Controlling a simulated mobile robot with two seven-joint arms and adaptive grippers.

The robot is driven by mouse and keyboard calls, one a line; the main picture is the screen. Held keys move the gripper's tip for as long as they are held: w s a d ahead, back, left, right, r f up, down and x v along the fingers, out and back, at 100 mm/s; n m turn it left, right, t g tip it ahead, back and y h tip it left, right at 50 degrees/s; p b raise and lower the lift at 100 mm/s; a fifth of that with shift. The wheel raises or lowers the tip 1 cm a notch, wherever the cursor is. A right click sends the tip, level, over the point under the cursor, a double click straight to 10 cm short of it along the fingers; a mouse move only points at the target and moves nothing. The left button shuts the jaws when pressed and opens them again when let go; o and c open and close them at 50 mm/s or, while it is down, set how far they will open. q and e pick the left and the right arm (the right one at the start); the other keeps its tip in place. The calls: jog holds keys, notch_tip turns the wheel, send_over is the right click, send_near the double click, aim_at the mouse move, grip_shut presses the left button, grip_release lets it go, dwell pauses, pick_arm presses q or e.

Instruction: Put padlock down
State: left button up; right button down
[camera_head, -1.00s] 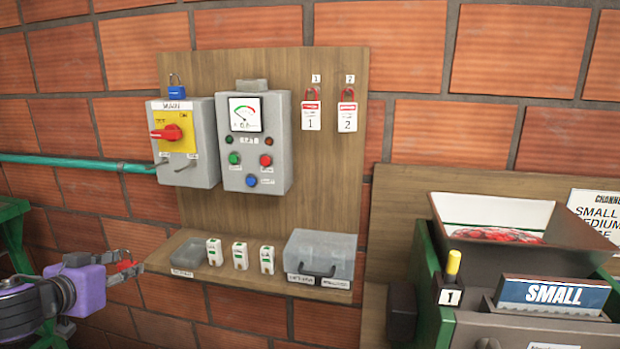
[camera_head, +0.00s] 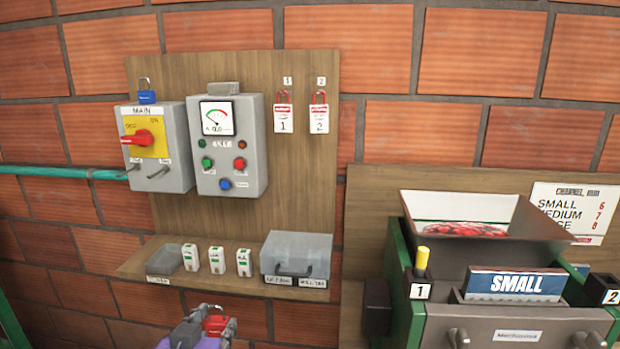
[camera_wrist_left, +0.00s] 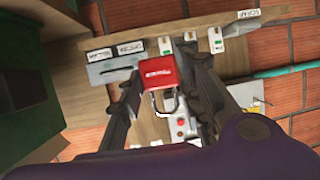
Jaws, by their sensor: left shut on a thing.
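My left gripper (camera_head: 205,322) is at the bottom of the head view, below and in front of the wooden shelf (camera_head: 140,262). It is shut on a red padlock (camera_head: 216,325). The left wrist view shows the padlock's red body (camera_wrist_left: 160,74) between the two dark fingers, with its metal shackle towards the camera. Behind it in that view is the shelf (camera_wrist_left: 130,35). My right gripper is out of view.
A grey control box with a gauge (camera_head: 228,150) and a main switch box (camera_head: 153,148) hang on the board above the shelf. Two red padlocks with tags 1 (camera_head: 284,118) and 2 (camera_head: 319,118) hang beside them. A green machine (camera_head: 400,262) with a hopper stands at right.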

pick_arm(q)
jog(key=shift+d, duration=0.1)
dwell(0.3)
jog(key=d+r+m+g+h, duration=0.2)
jog(key=d+m+g+h, duration=0.5)
jog(key=d+m+h, duration=0.5)
jog(key=shift+d+r+m+g, duration=0.15)
jog(key=shift+d+m+g, duration=0.15)
jog(key=shift+d, duration=1.3)
